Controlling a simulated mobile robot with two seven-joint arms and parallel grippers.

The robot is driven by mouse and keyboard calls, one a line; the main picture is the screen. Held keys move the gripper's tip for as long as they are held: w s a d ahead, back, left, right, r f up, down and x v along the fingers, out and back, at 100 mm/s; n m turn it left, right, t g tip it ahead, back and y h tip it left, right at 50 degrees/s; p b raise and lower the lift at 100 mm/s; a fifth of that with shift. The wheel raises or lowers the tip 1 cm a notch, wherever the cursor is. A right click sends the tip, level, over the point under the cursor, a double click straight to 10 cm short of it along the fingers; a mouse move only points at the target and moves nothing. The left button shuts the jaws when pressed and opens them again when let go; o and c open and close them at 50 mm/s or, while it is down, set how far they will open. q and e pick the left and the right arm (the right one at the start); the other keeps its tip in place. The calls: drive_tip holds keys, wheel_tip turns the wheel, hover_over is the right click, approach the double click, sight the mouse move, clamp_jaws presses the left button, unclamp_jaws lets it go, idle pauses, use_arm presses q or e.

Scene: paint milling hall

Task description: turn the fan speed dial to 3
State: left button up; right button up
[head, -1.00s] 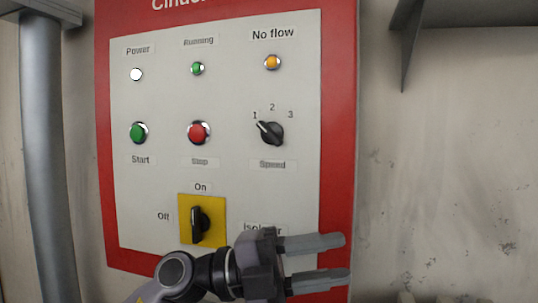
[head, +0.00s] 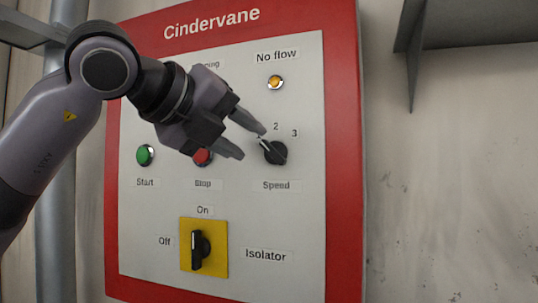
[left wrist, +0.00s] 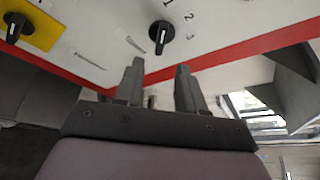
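The fan speed dial (head: 274,152) is a round black knob with a white pointer line, above the "Speed" label on the panel (head: 300,205). Its pointer slants up and left, toward the 1, which my gripper partly hides; 2 and 3 are visible. My left gripper (head: 251,143) is open and empty, its fingertips just left of the dial in the head view. In the left wrist view the dial (left wrist: 160,36) lies beyond the fingertips (left wrist: 160,66), apart from them, with its line toward 1. My right gripper is not in view.
The red stop button (head: 203,157) is partly behind my left gripper, and the green start button (head: 145,155) is left of it. The yellow isolator switch (head: 201,250) is below. A grey bracket (head: 412,55) juts from the wall at upper right.

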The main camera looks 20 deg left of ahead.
sight(270, 151)
use_arm(q)
drive_tip(key=x, duration=0.2)
drive_tip(key=p+x, duration=0.1)
drive_tip(key=x, duration=0.3)
drive_tip(key=shift+w+a+r, duration=0.15)
drive_tip(key=shift+w, duration=0.3)
clamp_jaws()
